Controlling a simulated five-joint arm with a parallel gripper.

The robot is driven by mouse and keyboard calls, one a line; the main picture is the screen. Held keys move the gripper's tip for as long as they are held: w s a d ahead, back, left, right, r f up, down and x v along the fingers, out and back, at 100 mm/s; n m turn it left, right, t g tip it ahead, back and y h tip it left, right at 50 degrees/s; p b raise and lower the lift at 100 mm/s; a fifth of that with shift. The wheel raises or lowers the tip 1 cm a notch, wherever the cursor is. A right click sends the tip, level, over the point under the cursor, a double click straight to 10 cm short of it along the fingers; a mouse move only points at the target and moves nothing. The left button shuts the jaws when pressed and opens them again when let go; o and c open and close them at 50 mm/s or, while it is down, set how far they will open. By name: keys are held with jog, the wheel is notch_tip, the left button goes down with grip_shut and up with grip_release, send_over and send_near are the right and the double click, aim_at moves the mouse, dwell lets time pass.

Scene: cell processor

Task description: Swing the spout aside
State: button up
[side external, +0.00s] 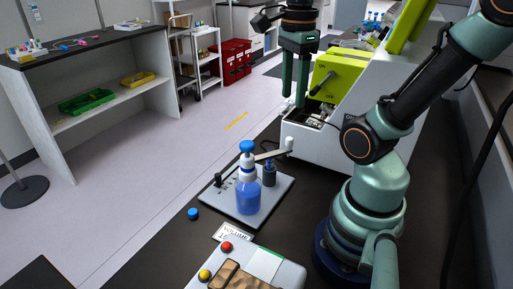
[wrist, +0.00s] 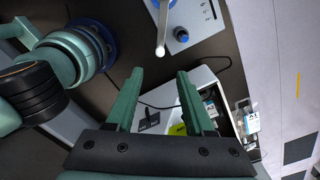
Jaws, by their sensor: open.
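The spout (side external: 274,154) is a pale bar reaching right from the blue-capped bottle, with a rounded white end. In the wrist view the spout (wrist: 162,28) points down the picture, its tip just above the gap between my fingertips. The bottle (side external: 249,199) holds blue liquid and stands on a grey plate (side external: 274,206). My gripper (side external: 293,103) is open and empty, fingers pointing down, above and beyond the spout in the side view. In the wrist view my gripper (wrist: 160,74) shows both fingers apart with nothing between them. They appear clear of the spout.
A white and green machine (side external: 335,75) stands behind, close to my gripper. A loose blue cap (side external: 193,214), a volume card (side external: 233,232) and a box with red and yellow buttons (side external: 258,268) lie nearer.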

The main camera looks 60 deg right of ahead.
aim_at(289, 138)
notch_tip(289, 138, down, 11)
jog(key=shift+r, duration=0.1)
dwell(0.3)
grip_shut()
jog(key=shift+r, duration=0.1)
dwell(1.3)
